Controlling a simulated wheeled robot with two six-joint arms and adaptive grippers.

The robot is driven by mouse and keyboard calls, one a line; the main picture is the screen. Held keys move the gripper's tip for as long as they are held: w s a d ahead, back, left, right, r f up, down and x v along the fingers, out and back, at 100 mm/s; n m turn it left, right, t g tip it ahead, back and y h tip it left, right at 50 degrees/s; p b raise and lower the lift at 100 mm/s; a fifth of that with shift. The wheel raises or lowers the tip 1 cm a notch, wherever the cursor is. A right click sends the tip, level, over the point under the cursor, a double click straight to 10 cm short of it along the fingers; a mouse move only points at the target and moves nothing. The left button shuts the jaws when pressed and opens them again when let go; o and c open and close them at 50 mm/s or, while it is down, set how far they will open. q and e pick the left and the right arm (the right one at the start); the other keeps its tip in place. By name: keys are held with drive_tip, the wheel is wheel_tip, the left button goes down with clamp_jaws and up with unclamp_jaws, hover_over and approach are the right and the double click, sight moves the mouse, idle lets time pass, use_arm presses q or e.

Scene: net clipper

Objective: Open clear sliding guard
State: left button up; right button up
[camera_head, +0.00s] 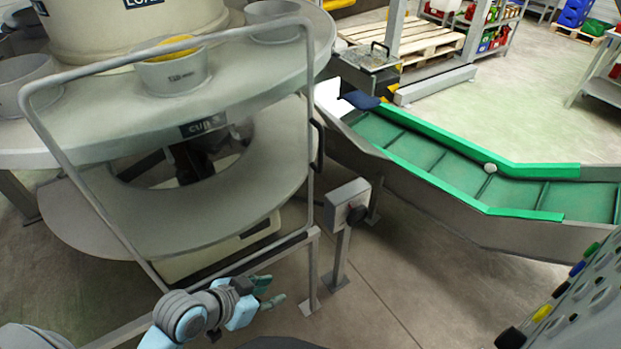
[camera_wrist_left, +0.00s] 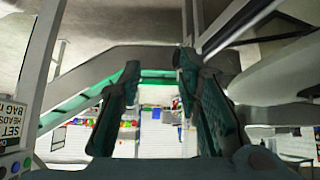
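The clear sliding guard (camera_head: 165,47) is a see-through panel in a grey tubular frame. In the head view it stands in front of the round machine at the left and appears shut across it. A dark upright handle (camera_head: 319,145) shows at its right edge. My left gripper (camera_head: 270,292) is below the guard, near the foot of its right post, apart from frame and handle. Its two teal fingers point right, spread and empty. They also show spread in the left wrist view (camera_wrist_left: 157,68). My right gripper is not in view.
A grey switch box (camera_head: 347,203) on a post stands just right of the guard. A green conveyor (camera_head: 450,165) runs to the right behind it. A panel with coloured buttons (camera_head: 575,300) is at lower right. Floor (camera_head: 400,290) between box and panel is clear.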

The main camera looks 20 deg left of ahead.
use_arm(q)
drive_tip(key=w+d+r+m+t+h, duration=0.1)
drive_tip(key=w+r+m+t+h, duration=0.2)
drive_tip(key=w+r, duration=0.55)
drive_tip(key=n+t+h, duration=0.2)
drive_tip(key=t, duration=0.3)
approach(319, 151)
drive_tip(key=p+x, duration=0.2)
drive_tip(key=x, duration=0.8)
drive_tip(key=shift+w+d+f, duration=0.1)
drive_tip(key=shift+w, duration=0.25)
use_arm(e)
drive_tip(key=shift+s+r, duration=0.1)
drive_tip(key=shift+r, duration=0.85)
use_arm(q)
clamp_jaws()
